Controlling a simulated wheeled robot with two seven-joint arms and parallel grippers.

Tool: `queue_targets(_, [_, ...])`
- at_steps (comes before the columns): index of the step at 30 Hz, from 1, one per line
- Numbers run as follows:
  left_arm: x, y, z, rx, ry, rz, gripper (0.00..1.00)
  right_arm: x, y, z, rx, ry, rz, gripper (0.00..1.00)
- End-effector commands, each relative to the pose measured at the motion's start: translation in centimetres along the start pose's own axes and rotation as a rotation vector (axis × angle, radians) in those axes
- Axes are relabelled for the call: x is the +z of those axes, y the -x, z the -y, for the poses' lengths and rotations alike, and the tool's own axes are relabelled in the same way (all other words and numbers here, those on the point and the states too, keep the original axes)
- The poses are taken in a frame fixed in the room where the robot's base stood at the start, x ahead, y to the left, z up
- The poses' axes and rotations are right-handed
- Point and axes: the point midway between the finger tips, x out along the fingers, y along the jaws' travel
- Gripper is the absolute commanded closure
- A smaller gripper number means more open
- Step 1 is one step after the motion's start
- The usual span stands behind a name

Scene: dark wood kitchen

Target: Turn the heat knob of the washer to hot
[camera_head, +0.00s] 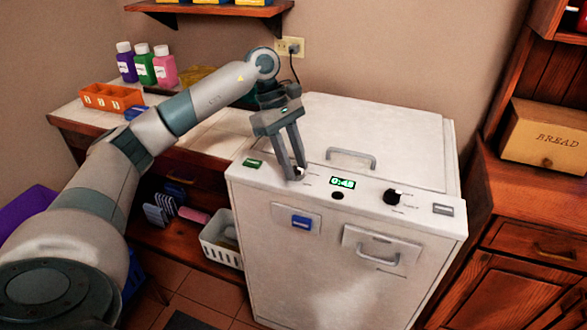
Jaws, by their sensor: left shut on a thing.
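The white washer (310,240) stands in the middle with its control panel along the top front edge. A green display (343,183) is lit on the panel. My left gripper (296,174) points down at the panel, left of the display, with its fingertips shut on a small dark knob (299,171) that is mostly hidden by the fingers. A second black knob (393,196) is on the panel right of the display, apart from the gripper. The knob labels are too small to read. My right gripper is not in view.
A counter (75,112) at the left holds several coloured bottles (144,64) and an orange box (111,97). A white basket (221,240) stands left of the washer. A wooden cabinet with a bread box (545,140) is at the right.

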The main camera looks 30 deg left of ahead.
Motion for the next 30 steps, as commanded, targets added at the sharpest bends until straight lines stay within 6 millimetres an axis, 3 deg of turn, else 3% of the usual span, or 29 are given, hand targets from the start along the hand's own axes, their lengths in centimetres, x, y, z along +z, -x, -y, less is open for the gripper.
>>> queue_targets(10, [0.0, 0.1, -0.3, -0.067, -0.171, 0.0, 0.93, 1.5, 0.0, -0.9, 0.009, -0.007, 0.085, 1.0])
queue_targets(26, [0.0, 0.1, -0.2, -0.081, -0.203, -0.001, 0.93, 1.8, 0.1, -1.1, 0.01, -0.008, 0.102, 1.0])
queue_targets(27, [0.0, 0.1, -0.2, -0.081, -0.203, -0.001, 0.66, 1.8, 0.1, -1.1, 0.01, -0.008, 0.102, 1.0])
queue_targets(29, [0.0, 0.1, -0.2, -0.081, -0.203, -0.001, 0.53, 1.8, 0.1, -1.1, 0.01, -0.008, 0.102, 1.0])
queue_targets(30, [0.0, 0.1, -0.2, -0.082, -0.203, -0.001, 0.53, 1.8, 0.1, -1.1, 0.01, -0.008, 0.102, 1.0])
